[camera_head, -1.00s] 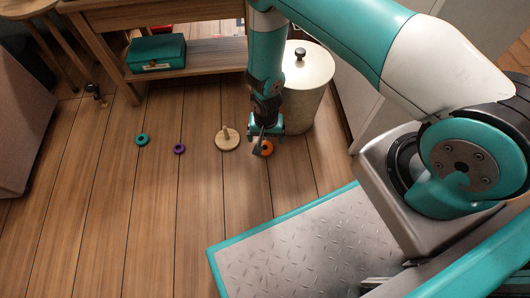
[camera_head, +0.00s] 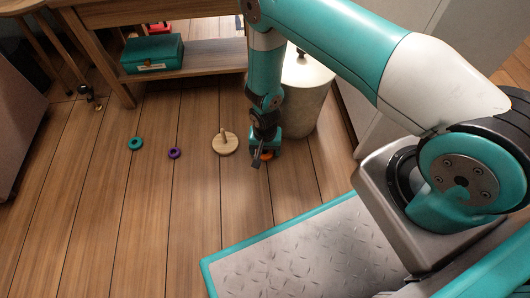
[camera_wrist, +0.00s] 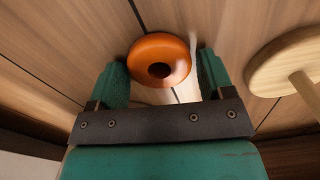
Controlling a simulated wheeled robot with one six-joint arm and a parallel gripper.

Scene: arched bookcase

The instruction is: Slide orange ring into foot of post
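The orange ring (camera_head: 268,155) lies on the wooden floor, mostly hidden behind my gripper in the head view. In the wrist view the ring (camera_wrist: 158,47) lies flat, its hole visible, between and slightly beyond the tips of my open gripper (camera_wrist: 162,70). In the head view my gripper (camera_head: 261,158) points down at the ring. The post (camera_head: 224,136), a pale peg upright on a round wooden base, stands just left of it. The post's base (camera_wrist: 285,65) is at the right of the wrist view.
A purple ring (camera_head: 174,153) and a teal ring (camera_head: 136,143) lie farther left on the floor. A cream lidded bin (camera_head: 308,95) stands close behind my gripper. A wooden shelf unit (camera_head: 205,57) holds a teal box (camera_head: 153,54). The floor in front is clear.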

